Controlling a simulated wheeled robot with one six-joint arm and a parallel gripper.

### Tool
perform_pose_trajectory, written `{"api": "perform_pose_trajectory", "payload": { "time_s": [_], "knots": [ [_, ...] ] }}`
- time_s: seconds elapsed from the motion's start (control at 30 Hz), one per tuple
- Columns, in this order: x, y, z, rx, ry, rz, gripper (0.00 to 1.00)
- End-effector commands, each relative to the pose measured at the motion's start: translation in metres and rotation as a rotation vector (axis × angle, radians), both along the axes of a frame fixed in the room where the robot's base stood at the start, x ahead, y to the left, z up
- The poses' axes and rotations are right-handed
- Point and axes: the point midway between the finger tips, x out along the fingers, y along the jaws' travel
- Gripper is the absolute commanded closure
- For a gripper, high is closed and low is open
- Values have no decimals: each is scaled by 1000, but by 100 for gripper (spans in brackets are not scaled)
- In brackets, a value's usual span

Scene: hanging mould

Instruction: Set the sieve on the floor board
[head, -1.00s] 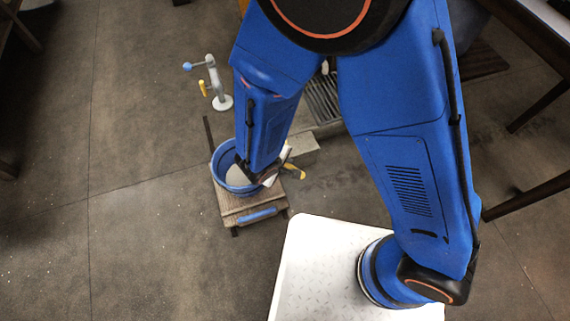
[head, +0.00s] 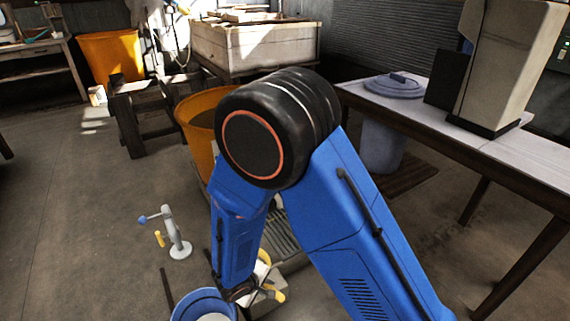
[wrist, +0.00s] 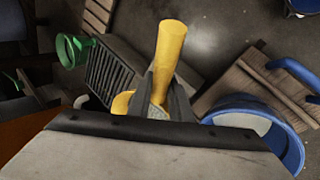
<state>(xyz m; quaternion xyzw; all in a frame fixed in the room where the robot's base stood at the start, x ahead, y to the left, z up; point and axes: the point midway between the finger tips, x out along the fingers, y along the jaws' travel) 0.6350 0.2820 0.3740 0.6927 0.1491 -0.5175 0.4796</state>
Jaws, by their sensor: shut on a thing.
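My gripper (wrist: 165,100) is shut on a yellow-handled piece, which I take to be the sieve (wrist: 170,48). Its yellow handle stands up between the dark fingers, and a small grey patch with a yellow edge shows behind them. In the head view my gripper (head: 243,292) is low in the picture, just right of the blue tub (head: 178,312), with the yellow piece (head: 275,294) beside it. A dark slatted board (head: 405,178) lies on the floor under a grey-blue bin; I cannot tell for certain that it is the floor board.
The blue tub (wrist: 292,150) sits by a wooden stool (wrist: 232,85) in the wrist view. A floor grate (wrist: 120,72) and a green funnel (wrist: 75,48) are to the left. A white stand (head: 177,235), an orange tub (head: 192,118) and a table (head: 500,145) surround the arm.

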Motion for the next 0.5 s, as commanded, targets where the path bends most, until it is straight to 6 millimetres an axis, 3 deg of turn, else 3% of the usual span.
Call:
{"api": "perform_pose_trajectory", "payload": {
  "time_s": [0.1,0.5],
  "knots": [
    [31,-17,-4,1,-2,-81,100],
    [119,-86,-17,-1,-5,-333,100]
  ]
}}
